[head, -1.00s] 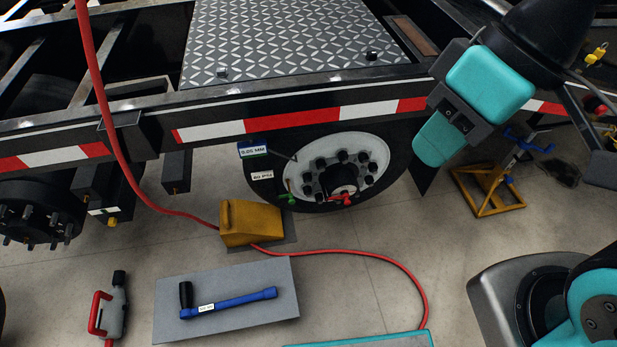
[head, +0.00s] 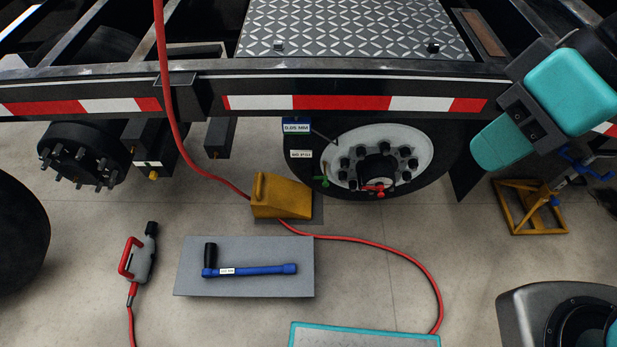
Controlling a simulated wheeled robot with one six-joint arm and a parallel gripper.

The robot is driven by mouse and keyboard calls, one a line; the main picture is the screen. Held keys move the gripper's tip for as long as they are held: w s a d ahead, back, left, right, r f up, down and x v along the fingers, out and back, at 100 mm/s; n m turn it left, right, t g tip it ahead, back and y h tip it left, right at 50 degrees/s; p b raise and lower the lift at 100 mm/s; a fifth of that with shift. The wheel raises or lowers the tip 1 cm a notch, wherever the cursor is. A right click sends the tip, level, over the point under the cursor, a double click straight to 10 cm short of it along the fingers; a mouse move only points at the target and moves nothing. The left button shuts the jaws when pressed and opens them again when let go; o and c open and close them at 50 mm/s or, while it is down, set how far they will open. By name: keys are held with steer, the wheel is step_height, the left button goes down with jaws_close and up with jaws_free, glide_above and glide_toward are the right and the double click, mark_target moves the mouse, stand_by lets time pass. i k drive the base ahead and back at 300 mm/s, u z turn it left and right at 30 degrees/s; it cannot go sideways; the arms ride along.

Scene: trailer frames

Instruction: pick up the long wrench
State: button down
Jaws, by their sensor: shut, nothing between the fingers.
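The long wrench (head: 262,269) has a blue shaft with a small white label and a black upright grip at its left end. It lies nearly level across a grey mat (head: 210,285) on the floor, left of centre in the head view. My gripper (head: 486,158) is teal and dark grey at the upper right, in front of the trailer frame. It is shut and empty, well apart from the wrench, pointing down and left. Its fingertips are hard to make out from this angle.
A yellow wheel chock (head: 280,196) stands behind the mat. A red hose (head: 428,270) curves past it on the right. A red-and-grey tool (head: 140,262) lies left. A teal-edged panel (head: 365,338) is at the front. The trailer rail (head: 350,103) and wheel (head: 385,160) stand behind.

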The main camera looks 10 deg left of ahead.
mark_target(231, 271)
steer(key=u, duration=3.4)
steer(key=i, duration=2.1)
steer(key=z, duration=3.25)
